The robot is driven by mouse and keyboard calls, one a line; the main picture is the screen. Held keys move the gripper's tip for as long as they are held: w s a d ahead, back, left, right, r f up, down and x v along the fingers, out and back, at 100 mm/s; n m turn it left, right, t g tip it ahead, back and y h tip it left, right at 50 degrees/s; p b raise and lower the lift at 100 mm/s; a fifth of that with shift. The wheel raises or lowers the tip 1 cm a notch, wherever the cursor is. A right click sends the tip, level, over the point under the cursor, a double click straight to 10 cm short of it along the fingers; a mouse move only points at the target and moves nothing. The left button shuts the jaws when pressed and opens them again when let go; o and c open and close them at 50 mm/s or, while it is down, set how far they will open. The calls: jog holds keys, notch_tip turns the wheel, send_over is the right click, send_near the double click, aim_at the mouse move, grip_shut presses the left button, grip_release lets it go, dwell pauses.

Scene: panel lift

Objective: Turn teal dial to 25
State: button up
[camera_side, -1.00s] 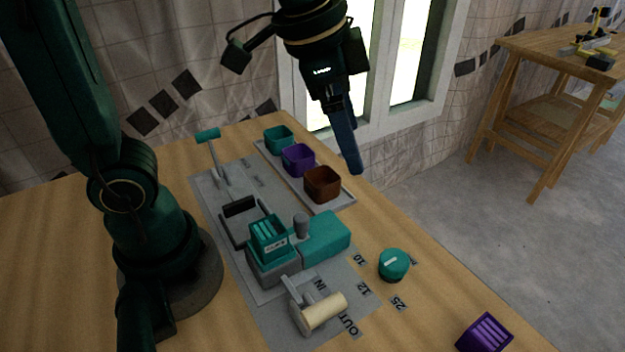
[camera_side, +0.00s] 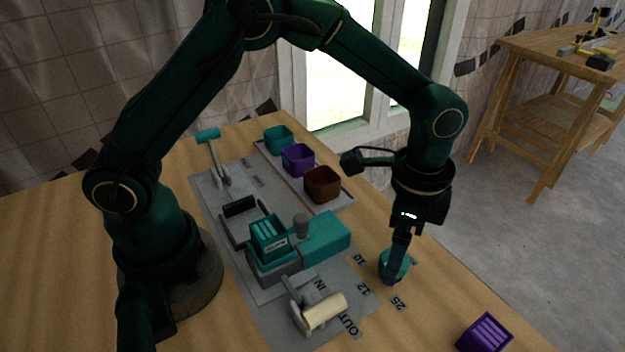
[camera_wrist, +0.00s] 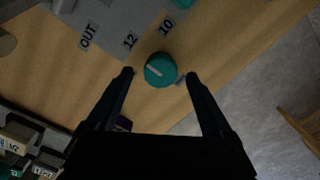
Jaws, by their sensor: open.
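The teal dial (camera_side: 404,262) is a round knob on the wooden table beside the grey panel, partly hidden behind my gripper in the side view. In the wrist view the teal dial (camera_wrist: 160,70) shows whole, with a white pointer mark on top. My gripper (camera_side: 394,280) points down at the dial. In the wrist view my gripper (camera_wrist: 160,74) is open, with one finger on each side of the dial and a gap to each. The label 25 (camera_side: 399,303) lies near the dial, with labels 12 (camera_side: 365,289) and 10 (camera_side: 359,260) to its left.
A teal block (camera_side: 326,232) and a cream handle (camera_side: 321,312) stand on the panel left of the dial. A tray with teal, purple and brown bins (camera_side: 322,184) is behind. A purple ribbed block (camera_side: 484,334) sits front right. The table's right edge is close.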

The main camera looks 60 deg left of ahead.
jog(key=shift+f, duration=0.9)
grip_shut()
jog(key=n, duration=0.5)
jog(key=shift+n, duration=0.3)
jog(key=n, duration=0.6)
jog(key=shift+n, duration=0.3)
grip_release()
